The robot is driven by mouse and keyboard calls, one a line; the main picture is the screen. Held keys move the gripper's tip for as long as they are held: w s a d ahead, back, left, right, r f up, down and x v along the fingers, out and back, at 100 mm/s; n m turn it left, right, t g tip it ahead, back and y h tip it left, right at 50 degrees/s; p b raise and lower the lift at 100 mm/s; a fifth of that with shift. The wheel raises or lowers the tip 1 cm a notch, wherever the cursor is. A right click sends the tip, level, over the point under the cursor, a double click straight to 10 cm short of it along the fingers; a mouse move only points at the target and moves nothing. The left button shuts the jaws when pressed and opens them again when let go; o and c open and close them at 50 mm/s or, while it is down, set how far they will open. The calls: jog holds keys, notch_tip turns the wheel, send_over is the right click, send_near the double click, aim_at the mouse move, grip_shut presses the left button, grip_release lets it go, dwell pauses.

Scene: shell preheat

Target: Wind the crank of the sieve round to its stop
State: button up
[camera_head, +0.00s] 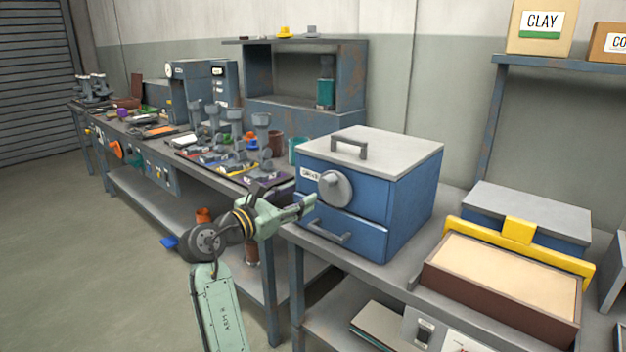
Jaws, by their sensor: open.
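A blue box (415,205) with a grey lid stands on the bench right of centre. A grey round knob or wheel (336,188) sits on its front, beside a small white label too small to read surely. No part is clearly marked as the sieve or its crank; this wheel is the only turning part I can make out on the box. My gripper (309,206) is open, just left of and below the wheel, near the box's front left edge. It looks empty. I cannot tell whether it touches the box.
The box has a lid handle (349,145) and a lower drawer handle (328,231). A sand-filled brown tray (497,312) with a yellow bar (519,231) stands to the right. Crowded tools (240,150) cover the left bench. Open floor (90,270) lies at left.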

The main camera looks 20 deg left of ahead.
aim_at(324, 183)
jog(key=p+x, duration=0.2)
jog(key=x, duration=0.8)
jog(key=shift+c, duration=0.5)
grip_shut()
